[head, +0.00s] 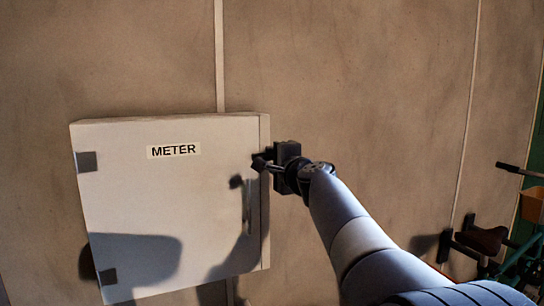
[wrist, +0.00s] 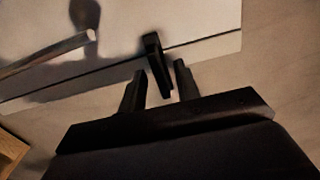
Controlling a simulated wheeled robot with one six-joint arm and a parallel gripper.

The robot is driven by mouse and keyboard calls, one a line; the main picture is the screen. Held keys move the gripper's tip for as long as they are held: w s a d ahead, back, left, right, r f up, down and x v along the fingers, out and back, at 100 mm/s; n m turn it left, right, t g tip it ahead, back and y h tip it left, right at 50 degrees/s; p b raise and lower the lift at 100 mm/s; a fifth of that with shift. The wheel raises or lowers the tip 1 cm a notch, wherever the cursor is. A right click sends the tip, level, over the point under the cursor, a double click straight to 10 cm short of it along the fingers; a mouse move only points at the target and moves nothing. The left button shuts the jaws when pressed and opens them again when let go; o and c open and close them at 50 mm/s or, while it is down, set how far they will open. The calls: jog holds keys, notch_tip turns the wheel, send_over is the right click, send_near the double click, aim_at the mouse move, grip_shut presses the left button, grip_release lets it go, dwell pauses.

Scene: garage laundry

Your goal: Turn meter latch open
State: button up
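The white meter box (head: 165,215) hangs on the wall with its door closed and a METER label (head: 173,150) near the top. A small dark latch (wrist: 153,55) sits across the seam at the door's edge in the wrist view. My gripper (wrist: 160,85) is open, with one finger on each side of the latch's near end; small gaps show beside it, and I cannot tell whether either finger touches. In the head view my gripper (head: 267,162) is at the box's upper right edge and mostly hides the latch.
A metal bar handle (head: 247,207) stands on the door below the latch; it also shows in the wrist view (wrist: 45,55). Dark hinges (head: 86,161) are on the left edge. A bicycle (head: 490,240) stands at the far right. The wall around the box is clear.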

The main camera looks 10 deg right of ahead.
jog(key=shift+w, duration=0.15)
grip_shut()
dwell(0.4)
jog(key=shift+f, duration=0.1)
jog(key=n+b, duration=1.3)
jog(key=n, duration=0.5)
dwell(0.3)
dwell(0.4)
